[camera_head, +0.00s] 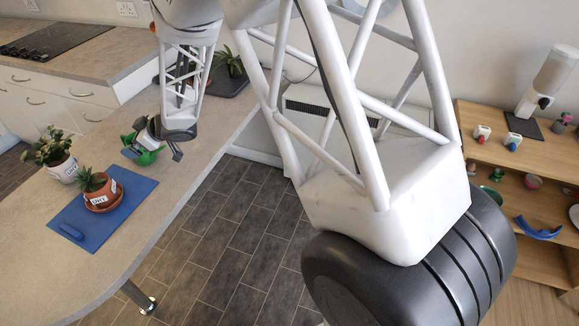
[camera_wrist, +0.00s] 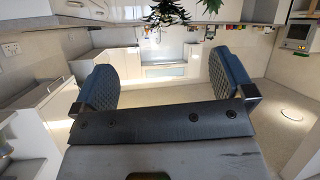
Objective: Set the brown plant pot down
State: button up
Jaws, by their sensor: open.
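The brown plant pot (camera_head: 104,190), with a spiky green plant and a white label, stands upright in the head view. It rests on a brown saucer (camera_head: 105,205) on a blue board (camera_head: 75,219) on the counter. My gripper (camera_head: 160,140) is open and empty, to the right of the pot and apart from it. In the wrist view nothing is between my gripper's two fingers (camera_wrist: 165,80). Dark spiky leaves (camera_wrist: 168,12) show at that view's top edge; I cannot tell which plant they belong to.
A white pot (camera_head: 64,168) with a leafy plant stands just behind the board. A green object (camera_head: 147,154) is beside my gripper, partly hidden. Another plant (camera_head: 231,63) stands on a dark mat farther back. The counter's front edge runs right of the board.

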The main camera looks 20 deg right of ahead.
jog(key=s+d+r+m+t+h, duration=0.1)
jog(key=s+d+r+m+h, duration=0.5)
jog(key=d, duration=0.6)
jog(key=s+d+r+m+t+h, duration=0.15)
jog(key=s+d+r+h, duration=0.25)
jog(key=s+d+r, duration=0.6)
jog(key=s+d+m+g, duration=0.2)
jog(key=s+d+g, duration=0.1)
jog(key=s, duration=1.1)
jog(key=s+d+m+g, duration=0.3)
jog(key=s+d+g, duration=0.1)
jog(key=s, duration=1)
jog(key=shift+d+m, duration=0.35)
jog(key=shift+d, duration=0.1)
